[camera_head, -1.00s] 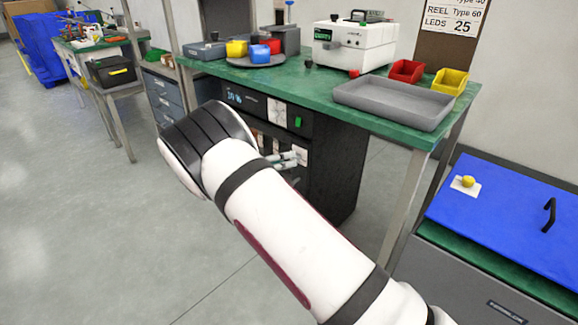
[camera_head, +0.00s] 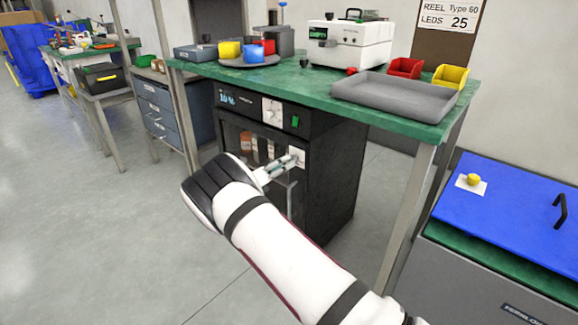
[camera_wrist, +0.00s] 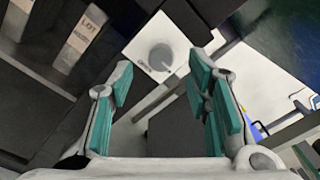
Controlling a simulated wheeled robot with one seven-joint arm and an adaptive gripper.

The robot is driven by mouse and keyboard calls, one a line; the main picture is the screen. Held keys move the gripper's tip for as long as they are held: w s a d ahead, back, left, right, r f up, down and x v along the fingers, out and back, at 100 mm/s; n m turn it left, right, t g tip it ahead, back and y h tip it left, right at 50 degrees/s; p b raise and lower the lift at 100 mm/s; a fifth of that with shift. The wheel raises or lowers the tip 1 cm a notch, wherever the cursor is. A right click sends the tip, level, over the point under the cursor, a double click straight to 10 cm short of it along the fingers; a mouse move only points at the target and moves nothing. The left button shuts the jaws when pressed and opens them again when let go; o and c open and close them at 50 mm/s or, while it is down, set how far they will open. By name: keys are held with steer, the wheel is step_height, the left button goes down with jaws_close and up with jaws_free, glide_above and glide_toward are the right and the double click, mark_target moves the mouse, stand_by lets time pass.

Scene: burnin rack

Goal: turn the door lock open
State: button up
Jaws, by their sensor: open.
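The door lock is a round grey knob (camera_wrist: 161,57) on a white plate (camera_wrist: 150,42) in the wrist view. In the head view its white plate (camera_head: 298,153) sits on the front of the black cabinet (camera_head: 333,165) under the green bench, partly behind my gripper. My gripper (camera_head: 290,161) is open, with its fingertips close to the plate. In the wrist view the teal finger pads (camera_wrist: 160,78) stand to either side and below the knob, with nothing between them. I cannot tell whether they touch the lock.
The cabinet's dark door window shows items marked LOT (camera_wrist: 80,38). Above it are a display (camera_head: 228,99), a white dial plate (camera_head: 272,111) and a green switch (camera_head: 295,121). A bench leg (camera_head: 408,215) stands right of the cabinet. Grey floor is clear at left.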

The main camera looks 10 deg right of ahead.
mark_target(294, 159)
steer(key=shift+b+x, duration=0.4)
steer(key=shift+x, duration=1.55)
steer(key=shift+c, duration=0.6)
jaws_close()
